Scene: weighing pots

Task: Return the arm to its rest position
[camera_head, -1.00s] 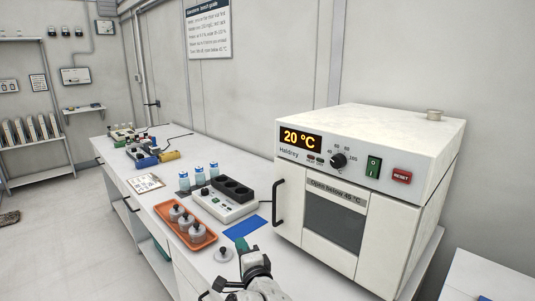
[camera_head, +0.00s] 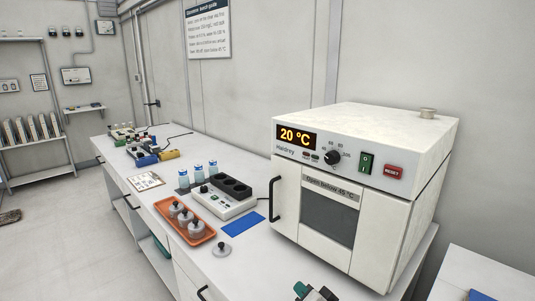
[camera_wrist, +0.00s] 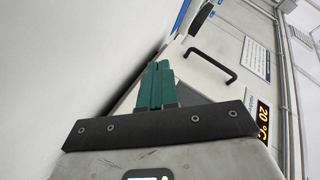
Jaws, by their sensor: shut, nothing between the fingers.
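My gripper (camera_wrist: 156,84) shows in the wrist view with its two teal fingers pressed together, shut with nothing between them. In the head view, only part of my gripper (camera_head: 301,289) shows at the bottom edge, in front of the oven (camera_head: 392,225). The rest of my arm is out of frame. The wrist view also shows the oven's black door handle (camera_wrist: 216,62) beyond the fingers, apart from them.
The bench (camera_head: 190,279) holds an orange tray (camera_head: 163,207) with several grey pots, a lone grey pot (camera_head: 221,251), a blue mat (camera_head: 243,225) and a device with black wells (camera_head: 222,203). The oven door is shut. Clear floor (camera_head: 75,235) lies left of the bench.

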